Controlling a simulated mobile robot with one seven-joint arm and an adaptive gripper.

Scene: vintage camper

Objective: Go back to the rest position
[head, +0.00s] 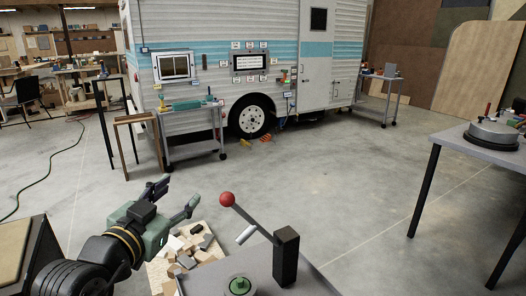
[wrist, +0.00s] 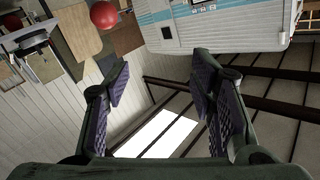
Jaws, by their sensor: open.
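My gripper (head: 176,197) is in the lower left of the head view, raised above the floor, with its fingers apart and nothing between them. In the wrist view its two fingers (wrist: 160,85) stand wide apart, and the space between them is empty. A lever with a red ball knob (head: 227,199) rises from a dark post on a grey table (head: 262,262) just right of my gripper. The knob is apart from the fingers in the head view. The red knob also shows at the top left of the wrist view (wrist: 104,15).
A wooden box of blocks (head: 187,250) is below my gripper. A green button (head: 239,285) is on the grey table. A table (head: 480,148) with a round device stands at right. The camper (head: 215,75) and carts (head: 190,118) are farther back. The middle floor is clear.

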